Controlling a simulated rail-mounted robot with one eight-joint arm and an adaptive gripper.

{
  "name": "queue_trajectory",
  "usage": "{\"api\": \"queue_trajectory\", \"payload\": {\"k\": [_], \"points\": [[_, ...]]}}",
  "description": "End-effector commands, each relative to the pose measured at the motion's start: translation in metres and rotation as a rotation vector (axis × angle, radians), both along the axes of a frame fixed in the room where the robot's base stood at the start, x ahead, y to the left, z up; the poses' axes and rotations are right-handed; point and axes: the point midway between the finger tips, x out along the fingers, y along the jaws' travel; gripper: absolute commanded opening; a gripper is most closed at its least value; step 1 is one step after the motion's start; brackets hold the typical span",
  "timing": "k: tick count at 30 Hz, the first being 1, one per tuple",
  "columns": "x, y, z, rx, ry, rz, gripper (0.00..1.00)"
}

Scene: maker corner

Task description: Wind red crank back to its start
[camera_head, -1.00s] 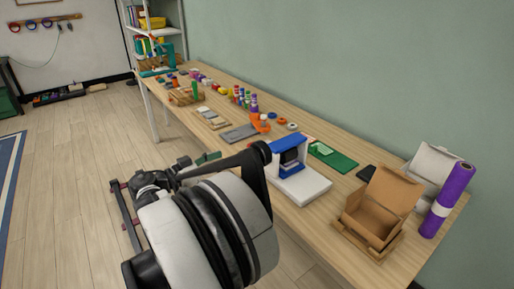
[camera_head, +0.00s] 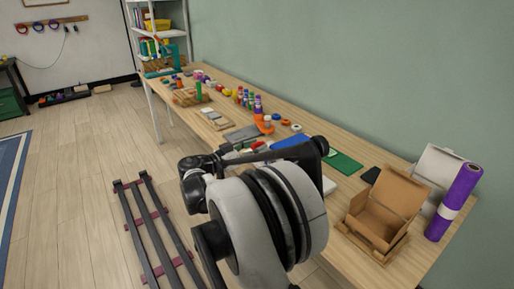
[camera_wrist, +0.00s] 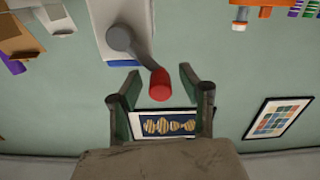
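In the wrist view, the crank's red knob (camera_wrist: 159,86) sits at the end of a grey crank arm (camera_wrist: 138,53). The arm runs from a round grey hub on a white housing (camera_wrist: 98,25) with a blue edge. My gripper (camera_wrist: 157,78) is open, with one green-padded finger on each side of the red knob. Gaps show between knob and fingers; whether the knob lies at fingertip depth is unclear. In the head view, my arm hides most of the machine; its blue top (camera_head: 292,141) and a corner of its white base (camera_head: 328,187) show.
An open cardboard box (camera_head: 385,210), a purple roll (camera_head: 455,203) and a green board (camera_head: 345,163) stand right of the machine. Paint bottles, an orange holder (camera_head: 264,124) and a grey plate (camera_head: 243,134) lie farther back. The wall (camera_head: 400,70) runs behind the table.

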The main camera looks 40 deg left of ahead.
Motion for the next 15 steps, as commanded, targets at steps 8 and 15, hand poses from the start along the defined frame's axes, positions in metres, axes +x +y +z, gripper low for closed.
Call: {"api": "queue_trajectory", "payload": {"k": [8, 15], "points": [[0.0047, -0.0012, 0.0001, 0.0, 0.0, 0.001, 0.39], [0.0044, -0.0012, 0.0, 0.0, 0.0, 0.0, 0.19]]}}
